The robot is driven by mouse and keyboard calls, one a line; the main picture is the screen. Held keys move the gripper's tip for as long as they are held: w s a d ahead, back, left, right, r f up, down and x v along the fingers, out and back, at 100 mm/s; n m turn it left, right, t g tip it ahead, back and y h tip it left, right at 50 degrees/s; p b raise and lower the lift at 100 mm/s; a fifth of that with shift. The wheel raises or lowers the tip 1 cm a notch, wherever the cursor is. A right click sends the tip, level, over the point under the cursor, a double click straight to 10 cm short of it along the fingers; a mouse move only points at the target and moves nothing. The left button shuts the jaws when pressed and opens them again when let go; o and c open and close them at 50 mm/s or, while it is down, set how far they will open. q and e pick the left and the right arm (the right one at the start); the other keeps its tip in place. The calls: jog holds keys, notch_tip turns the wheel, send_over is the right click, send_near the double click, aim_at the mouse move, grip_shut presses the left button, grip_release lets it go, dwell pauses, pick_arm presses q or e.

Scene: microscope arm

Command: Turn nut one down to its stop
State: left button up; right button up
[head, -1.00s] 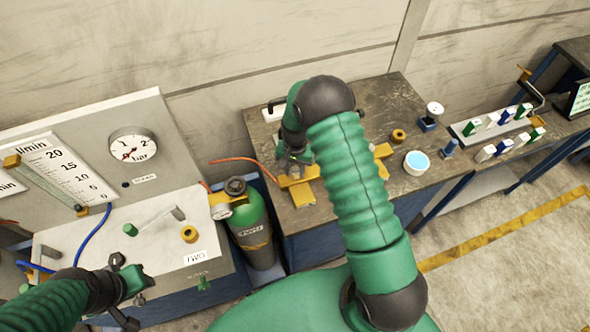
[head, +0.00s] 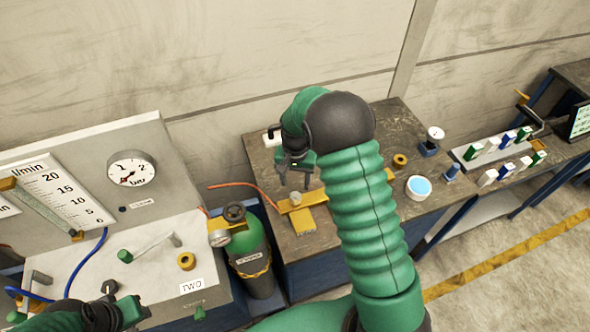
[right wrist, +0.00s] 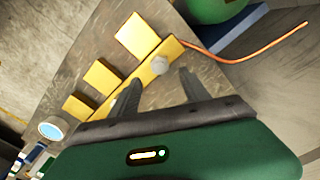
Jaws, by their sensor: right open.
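A yellow bar (head: 312,196) with yellow blocks lies on the dark bench, partly hidden by my right arm in the head view. A pale grey knob-like nut (head: 295,198) sits on the bar near its left end. The nut (right wrist: 161,66) also shows on the bar in the right wrist view. I see no other nut, and no label tells whether this is nut one. My right gripper (head: 295,184) is open and empty, its fingers apart from the nut. My left gripper (head: 116,290) is at the lower left, far from the bar; its jaw opening is unclear.
A green gas cylinder (head: 247,242) stands left of the bench, with an orange hose (head: 240,184) running past. A brass ring (head: 400,160), a blue-topped pot (head: 418,187) and a small gauge (head: 434,134) stand to the right. A gauge panel (head: 75,150) is at left.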

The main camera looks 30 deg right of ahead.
notch_tip(320, 180, up, 8)
jog(key=shift+b, duration=0.4)
jog(key=shift+f, duration=0.1)
